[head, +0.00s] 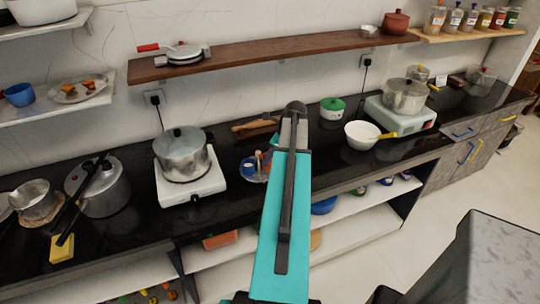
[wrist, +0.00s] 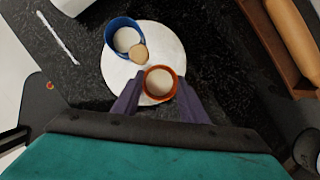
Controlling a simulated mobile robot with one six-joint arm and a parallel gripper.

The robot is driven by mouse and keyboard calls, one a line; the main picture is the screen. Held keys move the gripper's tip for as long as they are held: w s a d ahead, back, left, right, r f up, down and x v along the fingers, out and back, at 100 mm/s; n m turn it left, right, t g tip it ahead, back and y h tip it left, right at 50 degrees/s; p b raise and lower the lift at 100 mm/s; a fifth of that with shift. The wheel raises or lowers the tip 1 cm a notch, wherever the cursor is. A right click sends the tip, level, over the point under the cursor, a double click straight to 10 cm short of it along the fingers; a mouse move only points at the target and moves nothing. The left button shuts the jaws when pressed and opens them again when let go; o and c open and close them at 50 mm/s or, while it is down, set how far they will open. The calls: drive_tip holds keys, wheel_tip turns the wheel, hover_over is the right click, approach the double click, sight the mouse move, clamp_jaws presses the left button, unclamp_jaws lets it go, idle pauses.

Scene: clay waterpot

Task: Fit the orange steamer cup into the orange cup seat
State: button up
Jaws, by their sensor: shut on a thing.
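In the wrist view, the orange steamer cup (wrist: 149,90) has a round orange rim and a pale inside. My gripper (wrist: 160,88) is shut on it, with one dark purple finger on each side. The cup is seen from above, over the near part of a round white plate (wrist: 172,42). I cannot tell whether it touches the plate. I cannot make out an orange cup seat; the cup and fingers cover part of the plate.
A blue cup (wrist: 109,36) with a pale inside is at the plate's far left, beside a small tan round piece (wrist: 138,54). A brown wooden tray (wrist: 272,42) lies to the right. In the head view, a pot (head: 183,155) stands on a white stove (head: 190,190) left of my arm.

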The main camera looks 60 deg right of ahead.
drive_tip(key=shift+f, duration=0.15)
drive_tip(key=o, duration=1)
drive_tip(key=shift+r, duration=0.2)
drive_tip(key=shift+b+v, duration=1.1)
drive_tip(key=shift+v, duration=4.85)
